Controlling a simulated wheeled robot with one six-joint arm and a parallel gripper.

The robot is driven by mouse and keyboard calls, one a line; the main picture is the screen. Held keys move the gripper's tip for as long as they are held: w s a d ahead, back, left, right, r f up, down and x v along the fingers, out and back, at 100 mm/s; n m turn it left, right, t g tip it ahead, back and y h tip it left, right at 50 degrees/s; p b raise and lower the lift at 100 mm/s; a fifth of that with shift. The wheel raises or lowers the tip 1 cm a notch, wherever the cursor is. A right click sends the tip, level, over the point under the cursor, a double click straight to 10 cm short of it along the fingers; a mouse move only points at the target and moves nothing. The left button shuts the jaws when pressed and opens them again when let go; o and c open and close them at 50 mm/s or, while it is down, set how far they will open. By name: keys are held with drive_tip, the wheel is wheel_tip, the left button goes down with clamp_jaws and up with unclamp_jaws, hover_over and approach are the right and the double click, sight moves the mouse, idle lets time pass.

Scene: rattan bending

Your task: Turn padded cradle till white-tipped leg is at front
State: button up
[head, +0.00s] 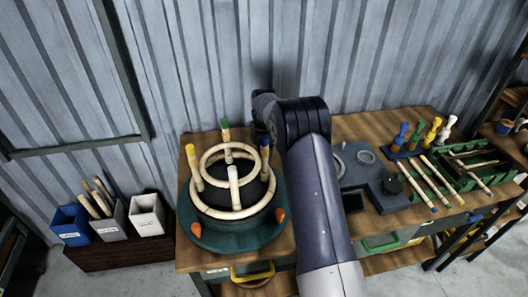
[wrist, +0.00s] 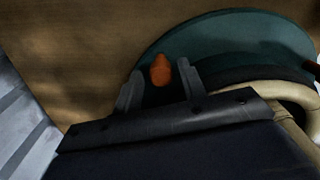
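The padded cradle is a dark padded ring on a round green base (head: 215,240), seen in the head view. A rattan frame with two hoops (head: 222,213) sits in it, legs up. The white-tipped leg (head: 234,190) stands on the near side, about mid-width. A yellow-tipped leg (head: 193,163) is at left, a green-tipped leg (head: 226,136) at back, and a blue-tipped leg (head: 265,152) at right. Orange knobs show on the base at left (head: 196,230) and right (head: 280,215). In the wrist view, my gripper (wrist: 160,88) is open, fingers either side of an orange knob (wrist: 161,70); contact is unclear.
The wooden bench (head: 385,130) carries a grey fixture (head: 362,170) right of my arm. Further right are a green rack (head: 445,175), rattan sticks and several coloured pegs. Bins (head: 147,214) stand left of the bench. A corrugated wall is behind. My arm hides the bench beside the cradle.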

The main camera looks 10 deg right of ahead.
drive_tip(key=shift+o, duration=0.6)
wheel_tip(320, 180, up, 11)
drive_tip(key=b, duration=0.1)
drive_tip(key=shift+f, duration=0.15)
wheel_tip(320, 180, down, 10)
drive_tip(key=shift+f+p, duration=0.2)
drive_tip(key=shift+p, duration=0.35)
drive_tip(key=shift+f, duration=0.2)
drive_tip(key=shift+s+d, duration=0.15)
